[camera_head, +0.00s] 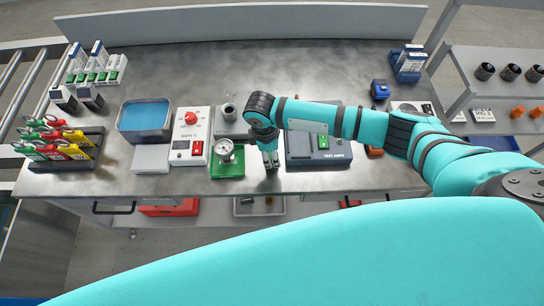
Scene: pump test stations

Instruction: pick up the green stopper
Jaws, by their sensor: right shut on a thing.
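My right gripper (271,165) points down over the front part of the grey workbench (330,184), just right of the green tray (228,170). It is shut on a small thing. The fingers hide that thing almost wholly, so I cannot tell its colour or shape. I cannot make out a green stopper anywhere else on the bench. The green tray holds a round pressure gauge (225,148). My left gripper is not in view.
Left of the tray stand a white switch box with a red knob (191,119) and a blue basin (145,115). A grey test unit (318,158) stands close right of the gripper. The right front bench is clear.

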